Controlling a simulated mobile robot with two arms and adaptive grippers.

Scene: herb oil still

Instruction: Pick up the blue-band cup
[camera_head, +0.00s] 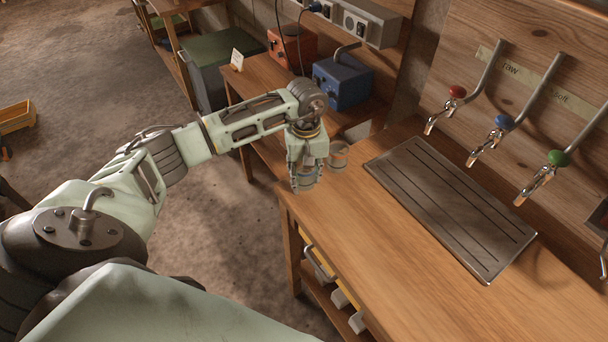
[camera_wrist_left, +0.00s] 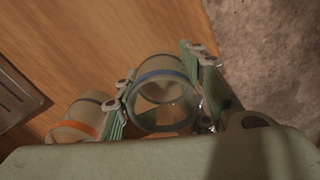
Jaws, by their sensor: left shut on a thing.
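The blue-band cup (camera_wrist_left: 163,78) is clear, with a blue ring near one rim, and stands between the green finger pads in the left wrist view. My left gripper (camera_head: 306,183) is shut on it at the near-left corner of the wooden counter (camera_head: 370,230). In the head view the fingers largely hide this cup. I cannot tell whether its base touches the counter. The gripper also shows in the left wrist view (camera_wrist_left: 165,105). My right gripper is not in view.
An orange-band cup (camera_wrist_left: 80,118) stands close beside the gripper; a cup also shows there in the head view (camera_head: 339,157). A dim round shape (camera_wrist_left: 250,121) lies on the other side. A slotted metal tray (camera_head: 450,205) lies under three taps. The counter's front is clear.

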